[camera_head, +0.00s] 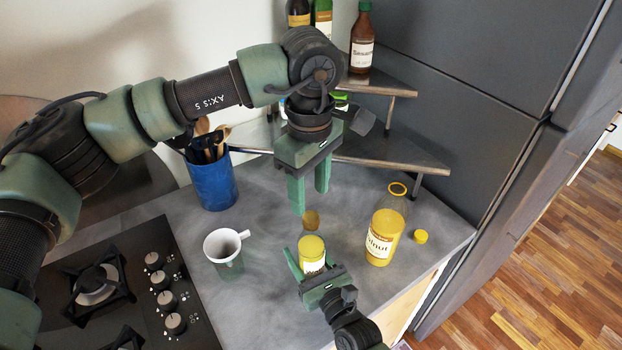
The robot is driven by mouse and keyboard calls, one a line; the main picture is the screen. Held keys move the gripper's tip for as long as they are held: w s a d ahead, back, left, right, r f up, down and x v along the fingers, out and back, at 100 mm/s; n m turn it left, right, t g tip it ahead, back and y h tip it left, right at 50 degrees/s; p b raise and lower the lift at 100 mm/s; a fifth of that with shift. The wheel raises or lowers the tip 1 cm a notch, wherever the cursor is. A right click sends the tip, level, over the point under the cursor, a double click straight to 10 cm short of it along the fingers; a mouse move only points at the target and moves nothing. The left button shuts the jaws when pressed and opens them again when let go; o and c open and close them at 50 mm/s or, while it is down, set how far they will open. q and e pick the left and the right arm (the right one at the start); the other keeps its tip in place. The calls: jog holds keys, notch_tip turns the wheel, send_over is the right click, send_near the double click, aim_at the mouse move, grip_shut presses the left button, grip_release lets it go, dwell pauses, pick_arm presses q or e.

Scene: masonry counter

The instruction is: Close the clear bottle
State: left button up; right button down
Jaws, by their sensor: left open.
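The clear bottle (384,237) stands upright on the counter at the right, with yellow contents and a white label. Its neck leans away in the view and its yellow-rimmed mouth (397,189) looks open. A small yellow cap (420,237) lies on the counter to the right of the bottle. My left gripper (309,196) points down, open and empty, to the left of the bottle and above the counter.
A small brown round piece (311,220) shows below my left gripper. A white-and-green mug (227,258) and a blue utensil holder (212,184) stand to the left, by the stove (120,290). A corner shelf (372,150) with bottles rises behind. The counter's edge (450,255) is close right of the cap.

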pick_arm(q)
jog(key=n, duration=0.4)
jog(key=shift+r+n, duration=0.15)
jog(key=shift+n, duration=0.25)
jog(key=n, duration=0.4)
jog(key=shift+r+n, duration=0.15)
jog(key=shift+n, duration=0.15)
jog(key=n, duration=0.4)
jog(key=shift+r, duration=0.1)
jog(key=n, duration=0.4)
jog(key=shift+d+r+n, duration=0.1)
jog(key=shift+r+n, duration=0.05)
jog(key=shift+n, duration=0.25)
jog(key=n, duration=0.4)
jog(key=shift+r+n, duration=0.1)
jog(key=shift+n, duration=0.2)
jog(key=n, duration=0.4)
jog(key=shift+r+n, duration=0.15)
jog(key=shift+n, duration=0.15)
jog(key=n, duration=0.4)
jog(key=shift+r, duration=0.1)
jog(key=n, duration=0.5)
jog(key=shift+r, duration=0.15)
